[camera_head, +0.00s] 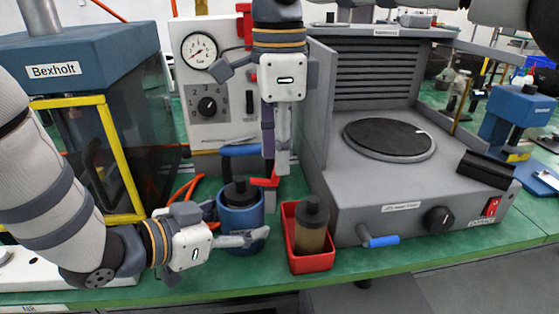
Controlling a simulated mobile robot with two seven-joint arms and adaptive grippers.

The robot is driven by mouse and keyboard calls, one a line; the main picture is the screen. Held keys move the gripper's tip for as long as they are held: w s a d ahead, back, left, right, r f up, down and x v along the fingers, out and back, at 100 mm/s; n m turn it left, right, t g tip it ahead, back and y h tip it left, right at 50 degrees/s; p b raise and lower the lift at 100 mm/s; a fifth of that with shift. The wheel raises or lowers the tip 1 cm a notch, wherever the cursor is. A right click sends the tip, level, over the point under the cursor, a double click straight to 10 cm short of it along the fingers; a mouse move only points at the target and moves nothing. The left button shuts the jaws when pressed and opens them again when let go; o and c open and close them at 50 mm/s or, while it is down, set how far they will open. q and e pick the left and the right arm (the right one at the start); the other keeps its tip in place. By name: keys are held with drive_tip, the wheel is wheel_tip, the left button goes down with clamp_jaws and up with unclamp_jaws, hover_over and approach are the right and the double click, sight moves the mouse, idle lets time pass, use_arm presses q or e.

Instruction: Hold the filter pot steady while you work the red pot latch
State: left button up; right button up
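The filter pot (240,214) is a blue cup with a black lid, upright on the green bench in front of the gauge panel. My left gripper (236,226) reaches it from the left, with one finger across its front and the other partly hidden at its left and back. It looks shut on the pot. The red pot latch (264,182) shows at the pot's upper right, partly hidden. My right gripper (277,168) points down from above, fingertips close together at the latch. Whether they grip it or only touch it, I cannot tell.
A red tray (316,261) with a brown, black-capped canister (310,230) stands close right of the pot. A grey hotplate machine (420,190) with a blue-handled lever (382,241) is further right. The Bexholt cabinet (120,150) stands left; the gauge panel (210,130) is behind.

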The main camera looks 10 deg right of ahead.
use_arm(q)
drive_tip(key=shift+f, duration=0.2)
use_arm(e)
drive_tip(key=shift+f, duration=1.3)
clamp_jaws()
use_arm(q)
drive_tip(key=shift+a, duration=0.1)
use_arm(e)
drive_tip(key=shift+a+r+h, duration=0.1)
drive_tip(key=shift+a+h, duration=0.2)
drive_tip(key=shift+h, duration=0.4)
drive_tip(key=shift+a+h, duration=0.25)
drive_tip(key=shift+h, duration=0.45)
unclamp_jaws()
